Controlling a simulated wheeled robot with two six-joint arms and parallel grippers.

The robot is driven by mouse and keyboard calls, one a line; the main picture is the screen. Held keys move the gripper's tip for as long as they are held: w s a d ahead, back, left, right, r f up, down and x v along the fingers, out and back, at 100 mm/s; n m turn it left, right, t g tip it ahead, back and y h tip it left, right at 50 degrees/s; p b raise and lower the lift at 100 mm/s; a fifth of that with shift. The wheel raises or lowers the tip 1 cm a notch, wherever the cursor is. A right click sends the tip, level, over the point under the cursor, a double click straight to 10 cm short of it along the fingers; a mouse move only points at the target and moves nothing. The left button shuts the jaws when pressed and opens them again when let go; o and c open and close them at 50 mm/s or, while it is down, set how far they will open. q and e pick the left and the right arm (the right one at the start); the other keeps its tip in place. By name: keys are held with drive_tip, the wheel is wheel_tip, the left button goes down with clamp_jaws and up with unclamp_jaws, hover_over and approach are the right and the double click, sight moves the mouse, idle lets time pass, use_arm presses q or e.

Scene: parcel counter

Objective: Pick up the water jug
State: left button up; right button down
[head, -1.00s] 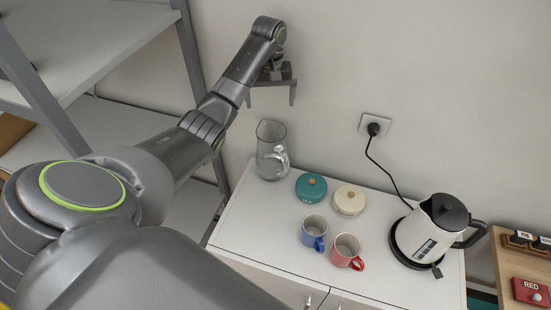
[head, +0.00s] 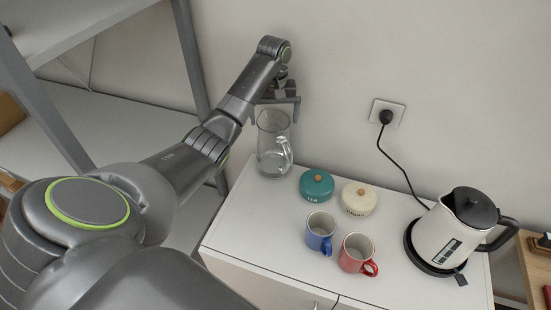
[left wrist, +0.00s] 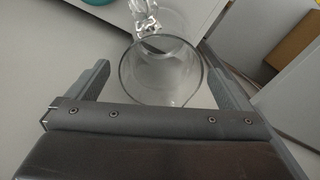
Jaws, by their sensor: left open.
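The clear glass water jug (head: 272,150) stands upright at the back left corner of the white cabinet top, its handle toward the right. My left gripper (head: 275,116) is open above the jug, with its two fingers at either side of the jug's rim. In the left wrist view the jug's round mouth (left wrist: 160,75) lies between the open fingers, with its handle at the top. Whether a finger touches the glass I cannot tell. My right gripper is not in view.
A teal jar (head: 316,184) and a cream jar (head: 359,198) stand right of the jug. A blue mug (head: 319,233) and a red mug (head: 356,254) are in front. A white kettle (head: 452,230) with its cord is at the right. A grey shelf (head: 190,70) rises at the left.

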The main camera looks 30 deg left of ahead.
sight(273, 128)
use_arm(q)
wheel_tip(273, 128, down, 6)
drive_tip(key=shift+s+a+r+p, duration=0.1)
drive_tip(key=shift+r+p, duration=0.15)
drive_tip(key=shift+p, duration=0.8)
drive_tip(key=shift+c, duration=0.8)
drive_tip(key=c, duration=1.4)
drive_tip(key=shift+r, duration=0.1)
drive_tip(key=shift+c, duration=1.1)
drive_tip(key=shift+a+r, duration=0.1)
drive_tip(key=shift+r, duration=0.05)
